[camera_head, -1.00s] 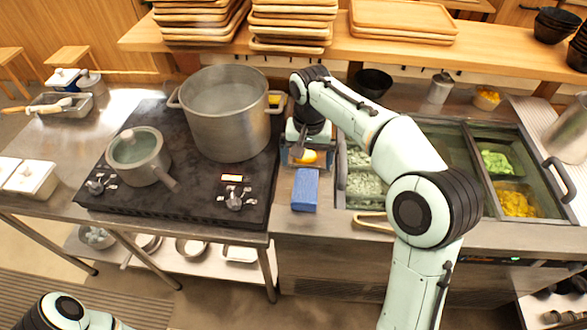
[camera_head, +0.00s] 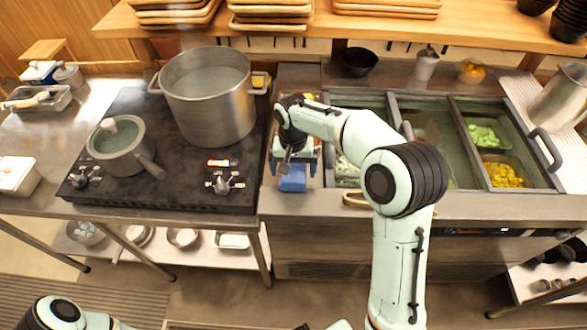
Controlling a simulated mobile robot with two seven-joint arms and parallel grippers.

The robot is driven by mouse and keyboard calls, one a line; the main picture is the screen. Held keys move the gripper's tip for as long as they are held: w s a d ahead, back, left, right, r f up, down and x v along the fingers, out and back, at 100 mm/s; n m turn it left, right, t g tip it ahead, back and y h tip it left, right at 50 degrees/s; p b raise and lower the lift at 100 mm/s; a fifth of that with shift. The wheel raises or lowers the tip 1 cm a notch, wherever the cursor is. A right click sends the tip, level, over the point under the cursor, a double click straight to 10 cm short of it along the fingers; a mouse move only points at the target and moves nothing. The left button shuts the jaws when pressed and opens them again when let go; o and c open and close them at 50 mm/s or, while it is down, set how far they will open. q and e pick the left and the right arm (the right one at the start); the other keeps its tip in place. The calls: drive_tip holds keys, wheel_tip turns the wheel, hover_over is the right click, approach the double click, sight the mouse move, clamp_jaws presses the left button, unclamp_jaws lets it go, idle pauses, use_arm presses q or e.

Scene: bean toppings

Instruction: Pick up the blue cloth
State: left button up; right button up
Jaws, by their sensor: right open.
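The blue cloth (camera_head: 292,183) is a folded blue block on the steel counter, between the stove and the topping bins, near the counter's front edge. My right gripper (camera_head: 292,172) is directly over its far part and hides that part. The jaws are open, and I cannot tell whether they touch the cloth. My left arm (camera_head: 62,312) shows only at the bottom left, and its gripper is outside the picture.
A large steel pot (camera_head: 207,100) and a small lidded pot (camera_head: 121,146) stand on the black stove (camera_head: 150,190) to the left. Topping bins (camera_head: 500,172) with green and yellow food lie to the right. Stacked wooden trays (camera_head: 385,8) fill the shelf above.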

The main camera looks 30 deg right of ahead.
drive_tip(key=shift+f, duration=0.3)
drive_tip(key=c, duration=1)
drive_tip(key=shift+r, duration=0.1)
